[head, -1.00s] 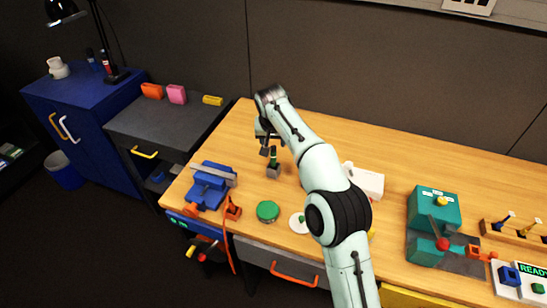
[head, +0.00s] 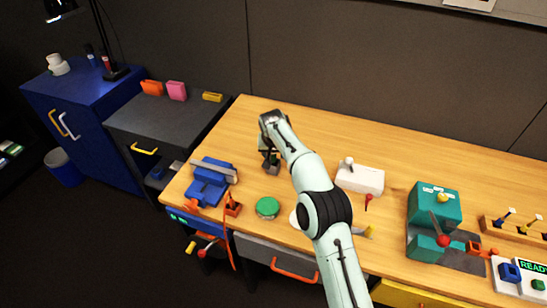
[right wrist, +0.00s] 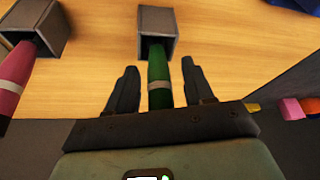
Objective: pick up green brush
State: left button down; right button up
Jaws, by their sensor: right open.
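The green brush (right wrist: 159,78) stands with one end in a grey square holder (right wrist: 155,22) in the right wrist view. It has a pale band around its handle. My right gripper (right wrist: 161,72) is open, with one finger on each side of the green brush and visible gaps between. In the head view my right gripper (head: 268,152) is right at the grey holder (head: 271,168) on the wooden bench, and the brush is mostly hidden there. My left gripper is in neither view.
A pink brush (right wrist: 15,82) stands in another grey holder (right wrist: 43,23) close by. A blue vise (head: 208,190) and a green round object (head: 267,207) are nearer the bench front. A white box (head: 360,179) stands to the right. The bench behind the gripper is clear.

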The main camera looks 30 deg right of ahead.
grip_shut()
jog(key=shift+r, duration=0.15)
